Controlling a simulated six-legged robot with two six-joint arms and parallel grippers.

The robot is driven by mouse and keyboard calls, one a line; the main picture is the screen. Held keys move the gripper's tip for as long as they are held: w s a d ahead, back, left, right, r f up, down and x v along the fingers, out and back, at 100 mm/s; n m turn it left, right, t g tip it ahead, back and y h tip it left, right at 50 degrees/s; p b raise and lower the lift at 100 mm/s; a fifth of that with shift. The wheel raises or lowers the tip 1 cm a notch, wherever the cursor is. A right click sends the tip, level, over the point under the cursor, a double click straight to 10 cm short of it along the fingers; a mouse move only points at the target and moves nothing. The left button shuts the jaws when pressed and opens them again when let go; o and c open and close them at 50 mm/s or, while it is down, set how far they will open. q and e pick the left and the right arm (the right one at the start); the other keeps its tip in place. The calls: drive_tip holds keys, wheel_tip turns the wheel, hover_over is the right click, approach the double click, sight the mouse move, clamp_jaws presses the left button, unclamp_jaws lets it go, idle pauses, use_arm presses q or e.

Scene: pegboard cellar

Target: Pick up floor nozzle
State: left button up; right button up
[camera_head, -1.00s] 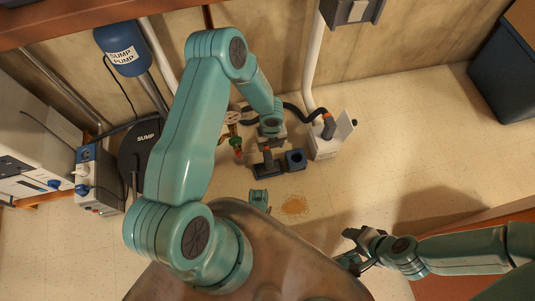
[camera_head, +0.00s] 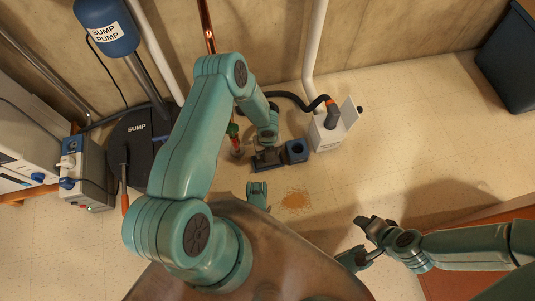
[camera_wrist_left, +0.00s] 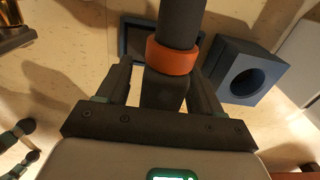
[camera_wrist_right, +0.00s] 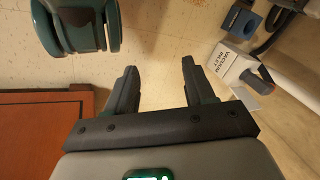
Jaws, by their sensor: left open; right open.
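The floor nozzle's dark upright neck with an orange collar (camera_wrist_left: 172,60) stands between the fingers of my left gripper (camera_wrist_left: 165,85) in the left wrist view. The fingers are open, one on each side of the neck; I cannot tell whether they touch it. In the head view the nozzle's dark base (camera_head: 267,158) lies on the floor below my left gripper (camera_head: 267,138), which hides much of the neck. My right gripper (camera_wrist_right: 155,85) is open and empty above the floor; it also shows in the head view (camera_head: 362,240).
A blue block with a round hole (camera_head: 296,150) stands right of the nozzle. Beyond it is a white vacuum inlet box (camera_head: 327,133) with a black hose. A green-handled valve on a copper pipe (camera_head: 234,132) is close left. A brown spill (camera_head: 296,200) lies in front; floor right is clear.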

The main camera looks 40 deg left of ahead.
use_arm(q)
drive_tip(key=shift+r, duration=0.1)
use_arm(e)
drive_tip(key=shift+r, duration=0.1)
use_arm(q)
clamp_jaws()
wheel_tip(320, 180, up, 20)
drive_tip(key=p, duration=0.9)
use_arm(e)
drive_tip(key=s+a+r+g, duration=0.1)
drive_tip(key=s+r, duration=0.3)
drive_tip(key=r, duration=0.4)
drive_tip(key=shift+s+a+r+g, duration=0.3)
drive_tip(key=shift+s+r+g, duration=0.1)
drive_tip(key=shift+g, duration=0.1)
